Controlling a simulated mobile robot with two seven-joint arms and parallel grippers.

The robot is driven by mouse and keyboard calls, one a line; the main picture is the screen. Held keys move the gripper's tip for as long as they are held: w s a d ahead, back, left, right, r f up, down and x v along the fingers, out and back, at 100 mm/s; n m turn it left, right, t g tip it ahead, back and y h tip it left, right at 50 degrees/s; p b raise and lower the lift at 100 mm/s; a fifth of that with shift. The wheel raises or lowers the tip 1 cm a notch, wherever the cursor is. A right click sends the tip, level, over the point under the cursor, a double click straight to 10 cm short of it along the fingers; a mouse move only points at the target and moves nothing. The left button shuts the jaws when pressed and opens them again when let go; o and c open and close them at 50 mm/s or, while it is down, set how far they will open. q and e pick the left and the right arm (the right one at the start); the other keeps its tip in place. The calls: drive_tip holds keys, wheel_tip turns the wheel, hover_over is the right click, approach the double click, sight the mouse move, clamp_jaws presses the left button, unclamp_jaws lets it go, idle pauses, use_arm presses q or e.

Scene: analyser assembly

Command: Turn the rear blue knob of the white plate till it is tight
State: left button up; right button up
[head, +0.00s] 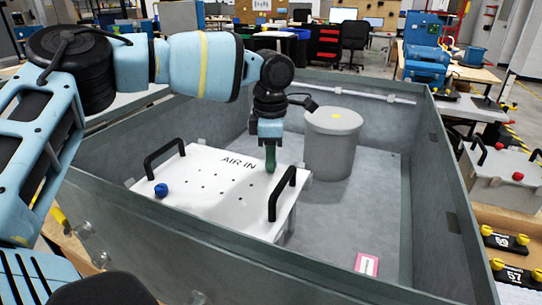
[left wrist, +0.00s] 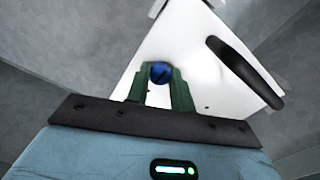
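The white plate (head: 215,205) marked "AIR IN" lies in the grey bin, with two black handles. My left gripper (head: 270,168) reaches down from above to the plate's rear edge, beside the lettering. In the left wrist view the rear blue knob (left wrist: 160,73) sits between the green fingertips of my left gripper (left wrist: 160,78). Both fingers appear to touch its sides, so the gripper looks shut on it. A dark slanting slot shows on the knob's top. In the head view the fingers hide this knob. The front blue knob (head: 161,190) stands at the plate's near left. My right gripper is not in view.
A grey lidded cylinder (head: 332,145) stands in the bin just right of my left gripper. A black handle (head: 282,194) rises near the gripper on the plate's right side. The bin's walls (head: 440,190) enclose everything. A pink-edged label (head: 366,264) lies on the bare floor at right.

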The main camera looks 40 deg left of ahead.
use_arm(q)
clamp_jaws()
drive_tip(key=shift+m, duration=0.3)
